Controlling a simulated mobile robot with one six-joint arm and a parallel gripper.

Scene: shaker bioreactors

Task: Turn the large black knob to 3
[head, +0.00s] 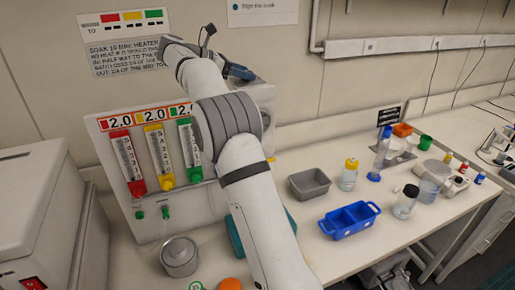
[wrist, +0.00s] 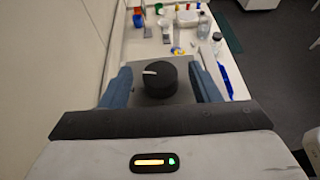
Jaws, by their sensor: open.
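The large black knob (wrist: 160,80) shows in the wrist view on a grey panel top, with a white pointer mark towards its upper left. My gripper (wrist: 160,88) is open, with one blue-grey finger on each side of the knob and a visible gap to it on both sides. In the head view my gripper (head: 238,72) is at the top of the flowmeter unit (head: 100,130), partly hidden by my arm. The knob is hidden there. I cannot read any numbers around the knob.
The flowmeter unit has red, yellow and green tubes labelled 2.0. A grey bin (head: 309,183), a blue divided tray (head: 350,219) and several bottles stand on the bench to the right. A metal pot (head: 180,256) stands in front. A wall runs close behind the unit.

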